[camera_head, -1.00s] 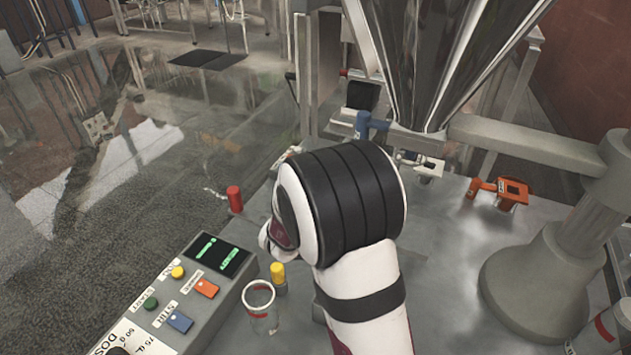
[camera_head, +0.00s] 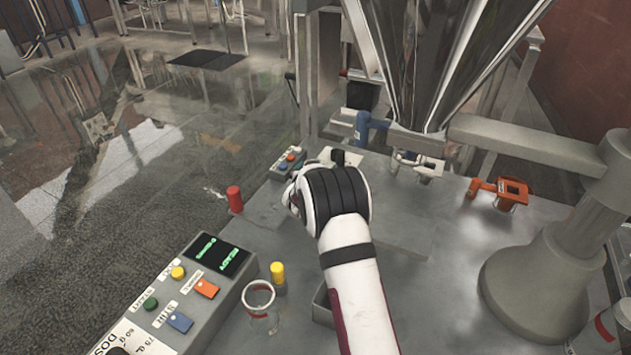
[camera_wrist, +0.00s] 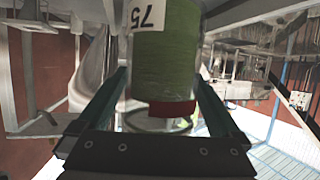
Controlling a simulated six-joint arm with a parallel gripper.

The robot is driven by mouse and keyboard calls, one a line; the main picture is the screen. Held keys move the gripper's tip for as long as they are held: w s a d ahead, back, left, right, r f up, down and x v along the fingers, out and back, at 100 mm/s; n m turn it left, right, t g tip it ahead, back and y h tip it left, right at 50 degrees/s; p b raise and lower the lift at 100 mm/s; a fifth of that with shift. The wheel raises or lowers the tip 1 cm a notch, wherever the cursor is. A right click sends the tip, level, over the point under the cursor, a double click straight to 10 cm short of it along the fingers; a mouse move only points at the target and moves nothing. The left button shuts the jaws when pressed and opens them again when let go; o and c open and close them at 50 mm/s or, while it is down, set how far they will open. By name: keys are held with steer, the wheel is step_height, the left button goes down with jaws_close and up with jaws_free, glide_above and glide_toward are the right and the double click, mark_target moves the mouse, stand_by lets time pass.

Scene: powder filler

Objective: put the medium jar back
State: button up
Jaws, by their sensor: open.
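A clear jar with green contents, a white label reading 75 and a red band (camera_wrist: 165,50) fills the middle of the wrist view. My gripper (camera_wrist: 162,85) is open, with one finger on each side of this jar. I cannot tell whether either finger touches it. In the head view my wrist hides the fingers and this jar. I cannot tell from the frames whether this is the medium jar. An empty-looking clear jar (camera_head: 262,312) stands beside the control panel. Another jar with a red band (camera_head: 604,335) shows at the lower right edge.
The control panel (camera_head: 190,300) with a lit display is at lower left. A yellow-topped post (camera_head: 278,273) and a red cylinder (camera_head: 235,199) stand near it. The metal funnel (camera_head: 440,60) hangs at the back, its support column (camera_head: 545,285) at right. An orange bracket (camera_head: 511,192) sits between.

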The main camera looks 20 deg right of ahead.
steer(key=shift+r, duration=0.15)
steer(key=c, duration=1.6)
